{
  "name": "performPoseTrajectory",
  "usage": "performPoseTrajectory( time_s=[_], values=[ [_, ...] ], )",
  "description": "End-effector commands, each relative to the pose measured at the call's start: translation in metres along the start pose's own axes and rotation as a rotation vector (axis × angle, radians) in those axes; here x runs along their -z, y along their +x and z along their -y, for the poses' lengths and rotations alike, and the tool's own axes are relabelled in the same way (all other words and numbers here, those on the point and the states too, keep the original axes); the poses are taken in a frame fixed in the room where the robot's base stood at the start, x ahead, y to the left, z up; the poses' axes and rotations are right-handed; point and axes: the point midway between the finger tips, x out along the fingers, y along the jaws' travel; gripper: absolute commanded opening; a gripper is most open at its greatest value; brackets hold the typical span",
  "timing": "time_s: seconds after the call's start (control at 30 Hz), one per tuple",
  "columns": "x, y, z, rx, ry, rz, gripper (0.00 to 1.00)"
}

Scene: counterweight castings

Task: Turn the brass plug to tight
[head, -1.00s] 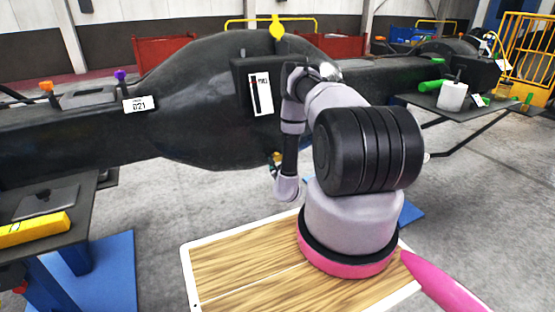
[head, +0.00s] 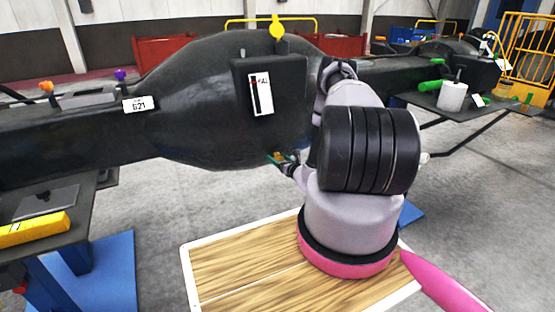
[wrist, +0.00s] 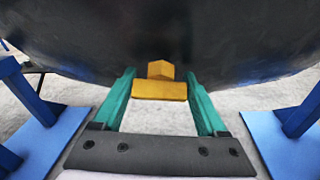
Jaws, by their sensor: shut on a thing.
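The brass plug (wrist: 160,84) shows in the middle of the wrist view, at the underside of the big black casting (wrist: 160,35). It has a wider block with a smaller peaked part behind it. My gripper (wrist: 160,88) has green fingers, one on each side of the plug, shut on it. In the head view the gripper (head: 280,158) is at the lower edge of the casting (head: 200,110), and the plug there is small and mostly hidden by the fingers. I cannot tell from these frames how tight the plug is.
A white-and-black gauge card (head: 261,95) is on the casting's front. A bench with a yellow block (head: 35,229) stands at left on blue feet. A shelf with a white cylinder (head: 452,96) is at right. Blue stand feet (wrist: 270,140) flank the gripper on the floor.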

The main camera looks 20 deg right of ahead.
Motion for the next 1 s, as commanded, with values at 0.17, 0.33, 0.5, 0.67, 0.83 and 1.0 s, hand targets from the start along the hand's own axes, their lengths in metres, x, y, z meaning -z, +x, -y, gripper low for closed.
performPoseTrajectory(
  time_s=[0.17,0.33,0.5,0.67,0.83,1.0],
  values=[
    [0.0002,-0.0005,0.0023,-0.092,0.135,0.000,0.19],
    [0.0007,-0.0006,0.0024,-0.183,0.268,0.001,0.19],
    [0.0007,-0.0003,0.0024,-0.275,0.402,0.002,0.19],
    [0.0013,-0.0004,0.0023,-0.362,0.526,0.000,0.19],
    [0.0014,-0.0001,0.0025,-0.453,0.660,0.002,0.19],
    [0.0015,-0.0001,0.0028,-0.543,0.793,0.002,0.19]
  ],
)
